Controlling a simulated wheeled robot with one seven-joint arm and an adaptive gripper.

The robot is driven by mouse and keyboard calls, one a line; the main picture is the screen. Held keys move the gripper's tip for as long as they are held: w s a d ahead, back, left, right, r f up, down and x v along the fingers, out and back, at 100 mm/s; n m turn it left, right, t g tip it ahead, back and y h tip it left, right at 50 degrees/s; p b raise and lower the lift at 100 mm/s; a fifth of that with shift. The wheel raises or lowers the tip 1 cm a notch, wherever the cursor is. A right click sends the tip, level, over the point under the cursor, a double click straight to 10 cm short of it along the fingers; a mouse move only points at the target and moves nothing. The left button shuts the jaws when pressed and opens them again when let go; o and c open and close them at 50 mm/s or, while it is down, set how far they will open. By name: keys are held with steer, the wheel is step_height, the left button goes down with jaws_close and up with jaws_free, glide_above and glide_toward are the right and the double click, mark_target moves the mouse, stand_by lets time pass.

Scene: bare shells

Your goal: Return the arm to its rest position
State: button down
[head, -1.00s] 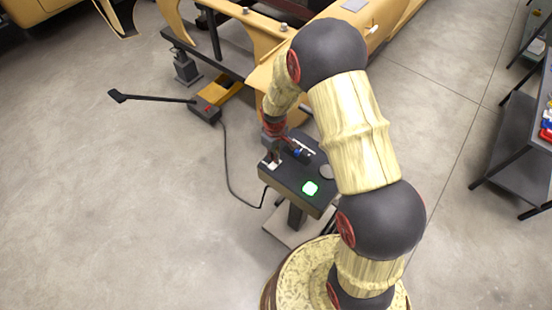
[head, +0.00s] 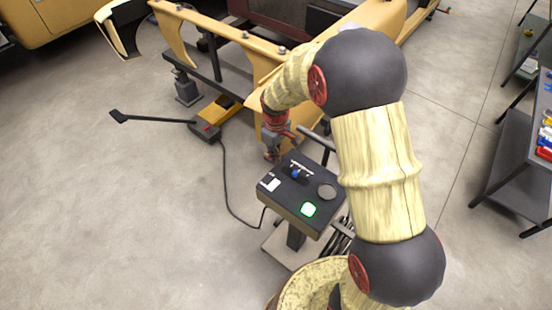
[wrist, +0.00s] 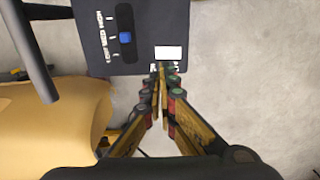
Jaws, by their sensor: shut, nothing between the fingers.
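My gripper (head: 272,155) hangs just behind the far edge of a dark control box in the head view, with my arm bent above and to the right. In the wrist view my gripper (wrist: 160,68) has its fingertips together with nothing between them. In the wrist view the slider's blue handle (wrist: 126,37) and the white patch (wrist: 168,52) show near the fingertips.
A yellow car body shell (head: 265,60) stands on a dark frame behind the box. A yellow jack unit (head: 212,117) with a black handle lies at left, cabled to the box. A dark shelf cart (head: 515,165) stands at right. Grey floor (head: 100,220) is open at left.

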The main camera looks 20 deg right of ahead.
stand_by(0.3)
steer(key=s+r+m+t+b, duration=0.2)
steer(key=s+r+b, duration=0.4)
steer(key=s, duration=0.6)
steer(key=s+r+m+t+b, duration=0.3)
steer(key=s+r+b, duration=0.4)
steer(key=s, duration=0.6)
steer(key=shift+d+r+m+t+b, duration=0.25)
steer(key=shift+m+t+b, duration=0.05)
steer(key=shift+m+b, duration=0.6)
